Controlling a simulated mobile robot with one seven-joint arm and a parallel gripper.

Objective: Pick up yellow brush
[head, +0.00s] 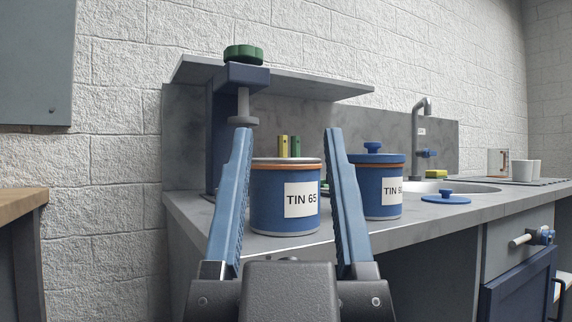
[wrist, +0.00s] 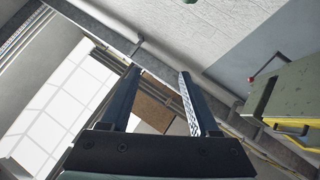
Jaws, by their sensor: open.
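A narrow upright yellow piece (head: 283,146), perhaps the yellow brush's handle, shows above the rim of the blue tin marked TIN 65 (head: 266,200). A similar green piece (head: 295,147) stands beside it. Their lower parts are hidden, and I cannot tell whether they are in the tin or behind it. My gripper (head: 288,130) is open and empty, fingers pointing up, in front of the tin, which shows between them. The wrist view also shows my gripper (wrist: 158,72) open, with no brush in sight.
A second blue tin (head: 376,190) with a lid stands right of TIN 65. A loose blue lid (head: 445,197), sponge (head: 437,174) and sink lie farther right on the grey counter (head: 330,238).

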